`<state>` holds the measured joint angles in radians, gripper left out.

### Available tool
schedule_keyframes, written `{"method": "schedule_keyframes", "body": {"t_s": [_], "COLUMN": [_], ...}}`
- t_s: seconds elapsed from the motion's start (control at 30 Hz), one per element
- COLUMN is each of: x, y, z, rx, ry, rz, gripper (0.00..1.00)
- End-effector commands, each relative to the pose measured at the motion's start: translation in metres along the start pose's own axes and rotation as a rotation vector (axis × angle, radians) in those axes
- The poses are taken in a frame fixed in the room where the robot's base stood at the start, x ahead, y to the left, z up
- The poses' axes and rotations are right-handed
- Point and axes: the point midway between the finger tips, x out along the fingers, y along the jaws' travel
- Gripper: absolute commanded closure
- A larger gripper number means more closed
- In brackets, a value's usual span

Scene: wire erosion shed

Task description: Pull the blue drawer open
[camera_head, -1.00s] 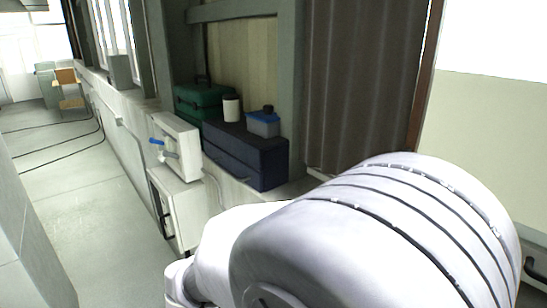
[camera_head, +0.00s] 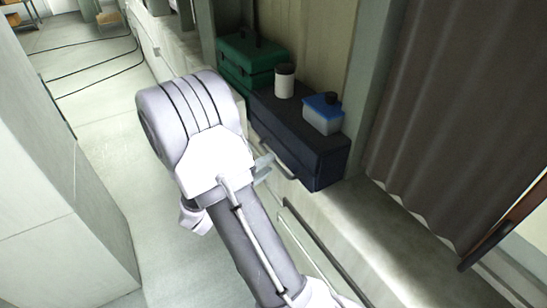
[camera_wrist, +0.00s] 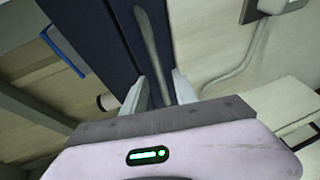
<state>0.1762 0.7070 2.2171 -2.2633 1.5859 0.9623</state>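The dark blue drawer unit (camera_head: 317,166) sits on a ledge along the wall, and its front looks flush. A grey bar handle (camera_head: 277,165) runs along the front. In the wrist view the dark blue front (camera_wrist: 100,40) is close, with the handle (camera_wrist: 150,45) pointing down the picture. My gripper (camera_wrist: 161,88) is open, its two fingertips on either side of the handle's lower end. Gaps show beside the bar; whether a finger touches it I cannot tell. In the head view my gripper (camera_head: 263,166) is at the handle, partly hidden by my arm.
On the unit stand a white cylinder (camera_head: 284,82) and a clear box with a blue lid (camera_head: 322,115). A green toolbox (camera_head: 250,62) is behind. A brown curtain (camera_head: 460,120) hangs at right. A pale block (camera_head: 60,190) stands left; floor between is clear.

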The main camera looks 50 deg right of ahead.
Motion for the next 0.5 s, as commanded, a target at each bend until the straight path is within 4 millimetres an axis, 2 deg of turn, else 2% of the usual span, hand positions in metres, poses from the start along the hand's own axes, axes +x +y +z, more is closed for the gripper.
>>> {"method": "schedule_keyframes", "body": {"t_s": [0.1,0.2,0.5], "x": [0.022,0.033,0.041], "y": [0.001,0.001,0.000], "z": [0.001,0.000,0.000], "rx": [0.001,0.001,0.000], "ry": [-0.003,-0.002,0.001], "rz": [0.000,-0.001,0.000], "gripper": [0.66,0.66,0.66]}}
